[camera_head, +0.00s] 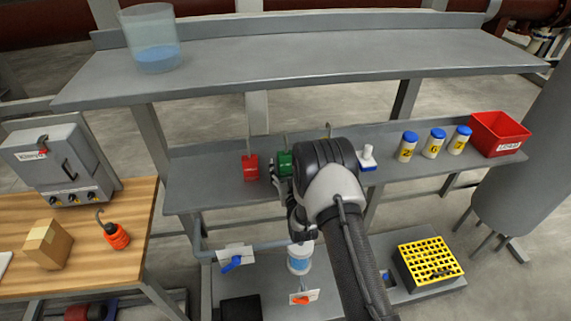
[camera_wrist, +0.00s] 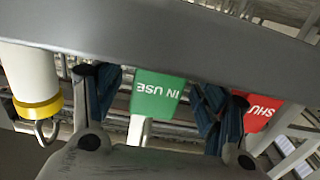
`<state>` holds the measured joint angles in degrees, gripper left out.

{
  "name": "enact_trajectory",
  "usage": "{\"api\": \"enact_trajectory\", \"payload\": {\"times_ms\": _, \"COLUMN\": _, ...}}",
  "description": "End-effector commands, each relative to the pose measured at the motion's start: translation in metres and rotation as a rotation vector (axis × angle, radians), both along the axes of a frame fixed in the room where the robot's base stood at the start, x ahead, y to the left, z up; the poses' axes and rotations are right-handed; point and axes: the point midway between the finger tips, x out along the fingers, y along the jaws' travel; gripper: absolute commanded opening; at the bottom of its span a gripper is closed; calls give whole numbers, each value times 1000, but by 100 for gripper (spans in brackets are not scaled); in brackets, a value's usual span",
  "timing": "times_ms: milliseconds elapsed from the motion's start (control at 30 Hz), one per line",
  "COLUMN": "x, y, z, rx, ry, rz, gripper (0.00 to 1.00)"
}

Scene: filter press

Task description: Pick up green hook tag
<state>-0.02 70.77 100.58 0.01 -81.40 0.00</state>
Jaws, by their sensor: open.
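The green hook tag (camera_head: 285,161) is beside the red one on the middle shelf, with its thin hook rising above it. In the wrist view the green tag (camera_wrist: 158,95) reads "IN USE" upside down and sits between my two fingers. My gripper (camera_wrist: 155,100) is open, with one finger on each side of the tag and a visible gap on both sides. In the head view my gripper (camera_head: 283,182) is at the tag and my wrist hides part of the shelf beside it.
A red tag (camera_head: 250,167) hangs close on the left; in the wrist view it is on the right (camera_wrist: 262,112). A grey bar (camera_wrist: 160,35) crosses above the fingers. The upper shelf (camera_head: 300,62) overhangs behind. Yellow-labelled bottles (camera_head: 433,143) and a red bin (camera_head: 499,134) stand right.

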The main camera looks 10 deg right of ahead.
Motion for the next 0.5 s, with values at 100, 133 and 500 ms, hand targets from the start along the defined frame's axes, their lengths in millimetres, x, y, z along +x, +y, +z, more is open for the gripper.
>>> {"api": "enact_trajectory", "payload": {"times_ms": 100, "x": 1, "y": 0, "z": 0, "rx": 0, "ry": 1, "rz": 0, "gripper": 67}}
{"api": "enact_trajectory", "payload": {"times_ms": 133, "x": 1, "y": 0, "z": 0, "rx": 0, "ry": 1, "rz": 0, "gripper": 67}}
{"api": "enact_trajectory", "payload": {"times_ms": 500, "x": 0, "y": 0, "z": 0, "rx": 0, "ry": 1, "rz": 0, "gripper": 47}}
